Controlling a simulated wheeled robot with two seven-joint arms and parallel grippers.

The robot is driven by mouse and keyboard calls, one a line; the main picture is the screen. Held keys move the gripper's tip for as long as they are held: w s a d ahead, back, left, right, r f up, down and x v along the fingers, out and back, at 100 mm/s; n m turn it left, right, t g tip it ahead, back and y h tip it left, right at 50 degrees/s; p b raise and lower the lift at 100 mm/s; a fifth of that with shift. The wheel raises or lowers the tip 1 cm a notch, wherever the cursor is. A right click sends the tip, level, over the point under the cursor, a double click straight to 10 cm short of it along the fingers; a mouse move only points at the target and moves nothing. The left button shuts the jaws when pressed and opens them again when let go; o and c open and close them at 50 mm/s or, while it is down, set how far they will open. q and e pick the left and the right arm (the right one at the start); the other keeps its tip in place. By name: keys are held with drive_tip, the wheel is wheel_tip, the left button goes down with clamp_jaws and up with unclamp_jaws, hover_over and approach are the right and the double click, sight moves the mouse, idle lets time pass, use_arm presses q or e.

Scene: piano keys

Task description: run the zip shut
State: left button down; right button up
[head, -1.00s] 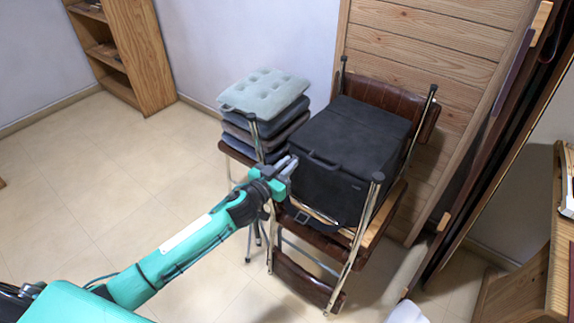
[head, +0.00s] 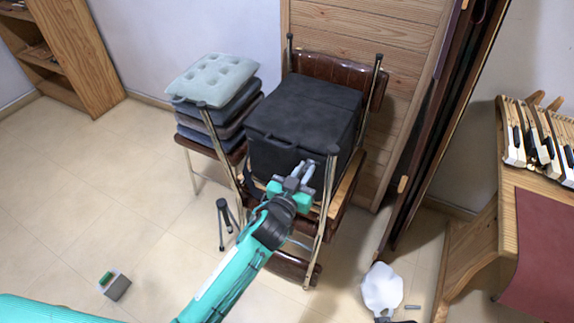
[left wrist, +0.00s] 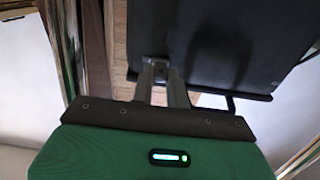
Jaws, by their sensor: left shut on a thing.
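A black soft case (head: 305,105) sits on a brown folding chair with metal legs. My left gripper (head: 303,172) is at the upper front of the case, right of the middle of that side. Its fingers are shut on a small part there, which I take to be the zip pull; the fingers hide it. In the left wrist view the fingers (left wrist: 160,75) meet the dark face of the case (left wrist: 215,45). The zip's teeth are too small to make out. My right gripper is not in view.
A stack of cushions (head: 215,80) stands close on the left. Chair posts (head: 326,200) rise near my left gripper. A wooden panel (head: 365,35) is behind. Piano keys (head: 540,135) are at the right. A white object (head: 382,290) is low at the right. The left floor is mostly clear.

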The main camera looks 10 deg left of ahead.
use_arm(q)
drive_tip(key=shift+s+d, duration=0.2)
drive_tip(key=shift+d, duration=0.45)
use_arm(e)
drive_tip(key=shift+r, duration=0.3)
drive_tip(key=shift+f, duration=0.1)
use_arm(q)
drive_tip(key=c, duration=1.4)
unclamp_jaws()
drive_tip(key=shift+d, duration=0.15)
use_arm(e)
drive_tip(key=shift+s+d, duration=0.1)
use_arm(q)
drive_tip(key=shift+s, duration=0.1)
drive_tip(key=shift+s+a, duration=0.2)
drive_tip(key=shift+s, duration=0.05)
drive_tip(key=shift+v, duration=6.6)
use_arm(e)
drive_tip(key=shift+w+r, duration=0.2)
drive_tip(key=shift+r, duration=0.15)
